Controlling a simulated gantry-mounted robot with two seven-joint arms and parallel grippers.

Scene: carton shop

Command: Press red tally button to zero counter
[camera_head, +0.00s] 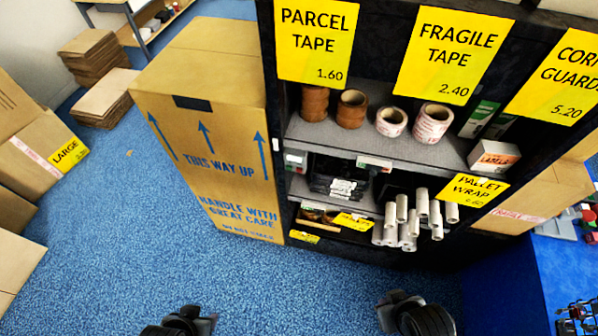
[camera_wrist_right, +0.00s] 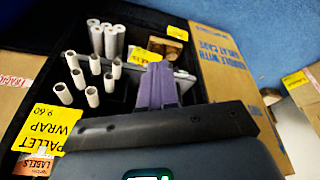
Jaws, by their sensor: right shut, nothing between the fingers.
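I cannot make out a red tally button for certain in either view. A small grey-and-white device (camera_head: 295,161) sits at the left end of the shelf rack's middle level, too small to read. My right gripper (camera_wrist_right: 160,70) shows in the wrist view as purple-grey fingers, shut and empty, with the rack behind them. In the head view a dark part of my right arm (camera_head: 414,314) is at the bottom edge. A dark part of my left arm (camera_head: 182,322) is at the bottom left of centre, and its fingers cannot be made out.
The black rack holds tape rolls (camera_head: 351,109), a labels box (camera_head: 493,158) and pallet wrap rolls (camera_head: 403,226). A tall carton (camera_head: 215,140) stands against its left side. Flat cardboard stacks (camera_head: 88,62) and cartons lie farther left. The blue floor (camera_head: 120,240) in front is clear.

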